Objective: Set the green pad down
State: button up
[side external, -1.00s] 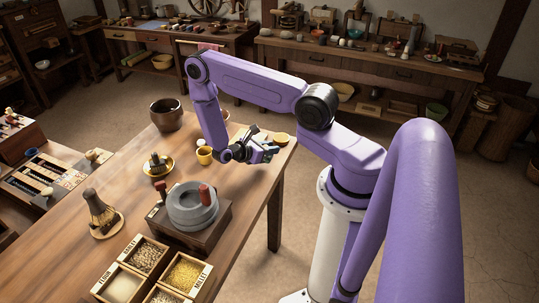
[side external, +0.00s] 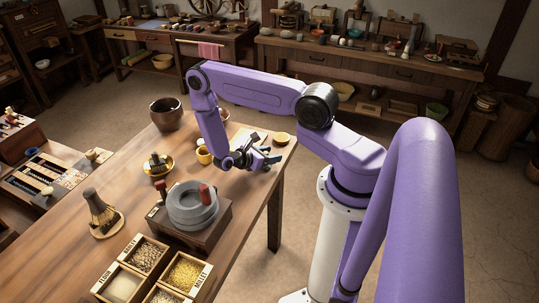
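My gripper (side external: 266,158) is low over the table's right part, right of a yellow cup. It is small in the view and its fingers are hard to make out. A small green-blue patch (side external: 269,161) shows at the fingertips and may be the green pad. I cannot tell whether it is held or resting on the table (side external: 165,222). The wrist hides part of that spot.
The grey quern (side external: 192,209) stands left of and nearer than my gripper. The yellow cup (side external: 204,156), a small yellow bowl (side external: 282,138) and a dark brown pot (side external: 166,115) stand around it. Grain boxes (side external: 183,273) fill the near end.

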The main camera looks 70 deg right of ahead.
jog(key=shift+r, duration=0.2)
jog(key=v, duration=1.2)
jog(key=shift+a+r, duration=0.1)
jog(key=shift+r, duration=0.1)
jog(key=s+a+r+m+t+y, duration=0.15)
jog(key=a+r+t+y, duration=0.3)
jog(key=a+r, duration=0.85)
jog(key=s+a+r+t+y, duration=0.1)
jog(key=s+a+r+y, duration=0.2)
jog(key=s, duration=0.5)
jog(key=s+a+r+n+t+y, duration=0.1)
jog(key=s+a+r+y, duration=0.2)
jog(key=s+r+y, duration=0.2)
jog(key=s+r, duration=0.2)
jog(key=s, duration=0.2)
jog(key=shift+r, duration=0.35)
